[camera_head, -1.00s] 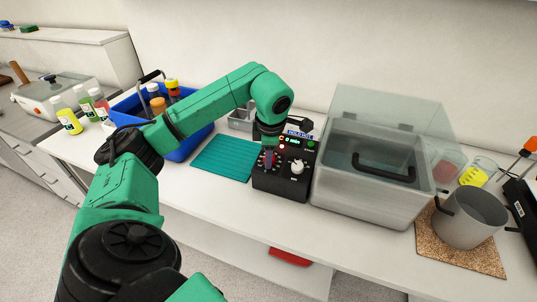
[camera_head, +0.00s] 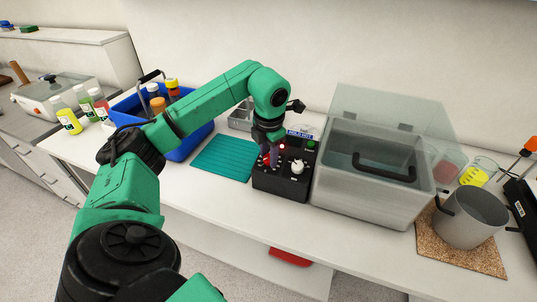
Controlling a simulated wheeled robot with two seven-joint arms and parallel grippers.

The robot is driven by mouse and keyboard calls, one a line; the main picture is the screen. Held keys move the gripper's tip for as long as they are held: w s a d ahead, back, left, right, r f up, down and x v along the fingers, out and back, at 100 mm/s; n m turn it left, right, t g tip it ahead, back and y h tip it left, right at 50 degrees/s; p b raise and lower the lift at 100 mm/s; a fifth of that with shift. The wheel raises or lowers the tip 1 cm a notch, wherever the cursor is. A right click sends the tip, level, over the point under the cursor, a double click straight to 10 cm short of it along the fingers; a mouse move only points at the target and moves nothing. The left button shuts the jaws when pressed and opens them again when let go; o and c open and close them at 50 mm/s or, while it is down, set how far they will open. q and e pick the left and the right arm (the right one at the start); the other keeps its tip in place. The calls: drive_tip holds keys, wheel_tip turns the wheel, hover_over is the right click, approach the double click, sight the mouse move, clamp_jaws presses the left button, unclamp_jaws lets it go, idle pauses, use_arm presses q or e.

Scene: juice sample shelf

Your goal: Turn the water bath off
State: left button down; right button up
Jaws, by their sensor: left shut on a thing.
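The water bath is a clear-lidded grey tank (camera_head: 370,190) on the white bench, with a black handle on its front. Its black control box (camera_head: 283,184) stands against its left side. The box has a white knob (camera_head: 298,167), a green button (camera_head: 311,144) and a small red light. My left gripper (camera_head: 270,158) points down over the left part of the box and is shut on the left dial, which it mostly hides. The box's display is partly covered by the gripper. My right gripper is not in view.
A teal mat (camera_head: 222,158) lies left of the box, beside a blue crate (camera_head: 190,146) with bottles. A grey pot (camera_head: 470,218) stands on a cork mat (camera_head: 455,252) at the right. The bench front is clear.

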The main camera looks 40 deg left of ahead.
use_arm(q)
drive_tip(key=shift+r, duration=0.1)
drive_tip(key=shift+c, duration=2.2)
unclamp_jaws()
drive_tip(key=r, duration=0.6)
drive_tip(key=shift+s+d+r, duration=0.3)
drive_tip(key=shift+d, duration=0.1)
wheel_tip(320, 180, up, 8)
drive_tip(key=s+p, duration=0.1)
drive_tip(key=p, duration=0.3)
drive_tip(key=shift+d, duration=0.45)
drive_tip(key=shift+f, duration=0.2)
drive_tip(key=shift+s, duration=0.1)
